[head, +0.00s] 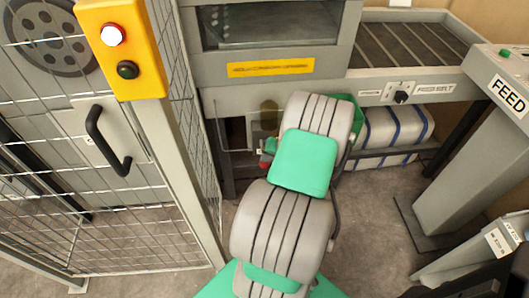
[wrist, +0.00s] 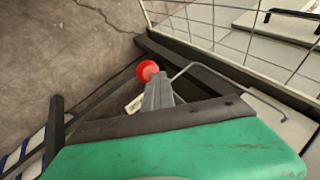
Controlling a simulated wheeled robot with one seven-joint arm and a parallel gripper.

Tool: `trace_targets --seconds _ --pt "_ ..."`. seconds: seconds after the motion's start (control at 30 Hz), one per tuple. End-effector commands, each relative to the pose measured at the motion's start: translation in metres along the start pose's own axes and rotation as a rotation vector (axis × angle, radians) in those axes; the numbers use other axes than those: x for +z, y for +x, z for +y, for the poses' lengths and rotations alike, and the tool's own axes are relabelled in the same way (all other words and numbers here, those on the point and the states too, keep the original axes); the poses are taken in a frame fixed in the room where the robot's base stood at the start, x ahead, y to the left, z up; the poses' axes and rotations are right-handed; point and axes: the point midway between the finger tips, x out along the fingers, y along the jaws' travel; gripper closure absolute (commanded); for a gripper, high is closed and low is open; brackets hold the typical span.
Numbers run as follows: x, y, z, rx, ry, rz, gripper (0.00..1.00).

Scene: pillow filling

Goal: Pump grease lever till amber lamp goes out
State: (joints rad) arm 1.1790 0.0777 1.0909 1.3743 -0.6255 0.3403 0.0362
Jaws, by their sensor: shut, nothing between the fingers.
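In the wrist view the red ball knob (wrist: 147,70) of the grease lever shows just past the tips of my gripper (wrist: 156,82). The grey fingers are together and empty; the knob is beyond them, not between them. I cannot tell whether they touch it. In the head view a bit of the red knob (head: 264,164) shows at the left edge of my arm, low at the machine front. My arm hides the gripper and most of the lever there. A dull brownish cylinder (head: 269,108) stands above it. I cannot make out a lit amber lamp.
A wire mesh guard (head: 150,210) with a black handle (head: 107,142) stands at left. A yellow button box (head: 124,50) carries a lit red-white lamp and a dark green button. A striped bale (head: 392,137) lies under the conveyor (head: 410,45). A FEED pedestal (head: 470,150) stands right.

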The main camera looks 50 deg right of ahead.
Motion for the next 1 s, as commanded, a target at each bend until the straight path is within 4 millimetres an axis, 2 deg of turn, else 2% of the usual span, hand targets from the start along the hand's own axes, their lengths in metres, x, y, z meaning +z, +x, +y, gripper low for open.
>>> trace_targets --seconds 0.43,1.0 --pt "0.001 -0.001 0.0 0.001 0.001 -0.002 1.0" --pt "-0.018 -0.025 -0.018 0.001 0.0 0.0 1.0"
